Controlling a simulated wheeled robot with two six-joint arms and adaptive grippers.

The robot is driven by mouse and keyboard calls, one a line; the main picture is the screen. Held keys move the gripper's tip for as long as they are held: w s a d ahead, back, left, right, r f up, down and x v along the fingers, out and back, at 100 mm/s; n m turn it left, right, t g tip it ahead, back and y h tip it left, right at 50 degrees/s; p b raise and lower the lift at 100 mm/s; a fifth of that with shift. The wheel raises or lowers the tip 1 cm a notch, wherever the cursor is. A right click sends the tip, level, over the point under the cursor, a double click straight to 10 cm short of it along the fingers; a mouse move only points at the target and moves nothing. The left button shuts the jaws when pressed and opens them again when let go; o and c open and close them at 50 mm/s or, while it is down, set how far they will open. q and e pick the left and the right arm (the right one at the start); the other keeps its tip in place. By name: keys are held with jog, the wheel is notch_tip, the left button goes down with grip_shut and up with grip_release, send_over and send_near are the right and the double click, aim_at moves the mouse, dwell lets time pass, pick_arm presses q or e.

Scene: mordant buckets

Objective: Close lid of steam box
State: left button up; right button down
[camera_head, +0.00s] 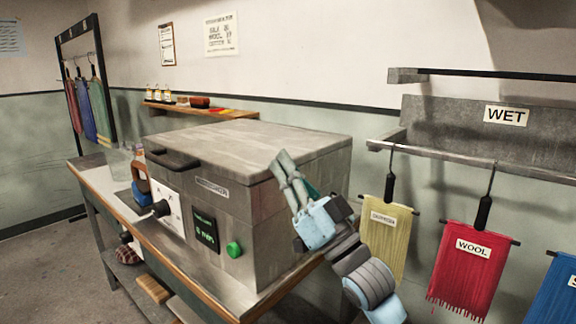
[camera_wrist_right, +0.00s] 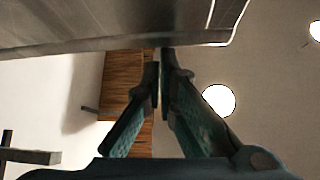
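The grey metal steam box (camera_head: 262,235) stands on the bench. Its broad flat lid (camera_head: 250,145) lies over the top, looking level and down on the body, with a dark bar handle (camera_head: 172,158) at its front left. The front carries a dial panel, a green-lit display (camera_head: 205,229) and a green button (camera_head: 234,249). My right gripper (camera_head: 283,160) is at the right side of the box, fingers pointing up, tips near the lid's right part; contact is unclear. In the right wrist view its fingertips (camera_wrist_right: 160,62) are together with nothing visible between them, below a grey metal surface. My left gripper is not in view.
Dyed cloths, yellow (camera_head: 385,240) and red (camera_head: 470,270), hang from a rail at the right under a WET sign (camera_head: 506,116). A wall shelf (camera_head: 205,110) with small bottles is behind the box. A glass jar (camera_head: 120,165) stands at the bench's left end.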

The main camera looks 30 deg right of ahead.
jog(key=shift+w+f, duration=0.1)
jog(key=shift+f, duration=0.1)
pick_arm(q)
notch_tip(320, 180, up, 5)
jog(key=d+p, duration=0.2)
jog(key=p, duration=0.3)
pick_arm(e)
notch_tip(320, 180, up, 4)
jog(key=r, duration=0.1)
pick_arm(q)
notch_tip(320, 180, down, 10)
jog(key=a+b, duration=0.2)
jog(key=b, duration=0.8)
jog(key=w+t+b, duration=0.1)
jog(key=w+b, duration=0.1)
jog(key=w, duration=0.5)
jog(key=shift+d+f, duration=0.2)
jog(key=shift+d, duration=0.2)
pick_arm(e)
jog(key=v, duration=1)
jog(key=shift+d+f, duration=0.3)
